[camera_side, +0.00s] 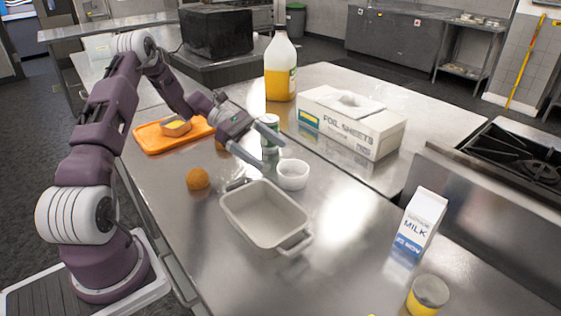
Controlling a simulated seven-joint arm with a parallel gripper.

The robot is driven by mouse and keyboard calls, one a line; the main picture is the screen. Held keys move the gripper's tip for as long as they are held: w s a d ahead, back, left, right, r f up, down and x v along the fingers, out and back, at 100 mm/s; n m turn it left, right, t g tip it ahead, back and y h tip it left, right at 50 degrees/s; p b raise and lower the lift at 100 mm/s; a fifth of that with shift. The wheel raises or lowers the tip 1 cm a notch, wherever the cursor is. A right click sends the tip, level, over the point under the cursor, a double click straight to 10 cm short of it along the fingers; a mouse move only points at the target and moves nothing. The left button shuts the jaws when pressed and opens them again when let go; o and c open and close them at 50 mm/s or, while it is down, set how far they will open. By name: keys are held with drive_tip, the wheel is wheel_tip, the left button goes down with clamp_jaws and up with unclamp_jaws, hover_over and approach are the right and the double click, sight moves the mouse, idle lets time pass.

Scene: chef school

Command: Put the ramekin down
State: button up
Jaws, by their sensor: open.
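The ramekin (293,175) is a small white round cup. It stands upright on the steel counter, just behind the far rim of the grey baking dish. My gripper (274,155) is open, with its two fingers apart and pointing right and down toward the ramekin. The fingertips are close to the ramekin's upper left side, and nothing shows held between them. I cannot tell whether a fingertip touches the rim.
The baking dish (264,214) lies in front of the ramekin. A can (270,122) stands behind my fingers. An orange (197,179), orange tray (152,142), foil box (350,121), jug (281,68), milk carton (419,223) and yellow jar (428,295) stand around. The counter right of the dish is clear.

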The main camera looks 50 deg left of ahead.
drive_tip(key=shift+s+a, duration=0.1)
drive_tip(key=shift+a, duration=0.1)
drive_tip(key=shift+d+r, duration=0.25)
drive_tip(key=shift+r, duration=0.05)
drive_tip(key=s+d+r+m+g+y, duration=0.55)
drive_tip(key=s+d+r+m, duration=0.55)
drive_tip(key=d, duration=0.3)
drive_tip(key=s+d+r+m+t+y, duration=0.1)
drive_tip(key=s+r+m+t+y, duration=0.1)
drive_tip(key=s+m, duration=0.3)
drive_tip(key=s+d+r+m+t+y, duration=0.2)
drive_tip(key=s+m+t+y, duration=0.2)
drive_tip(key=s, duration=0.7)
drive_tip(key=m+y, duration=0.1)
drive_tip(key=m, duration=0.1)
drive_tip(key=shift+r+m, duration=0.3)
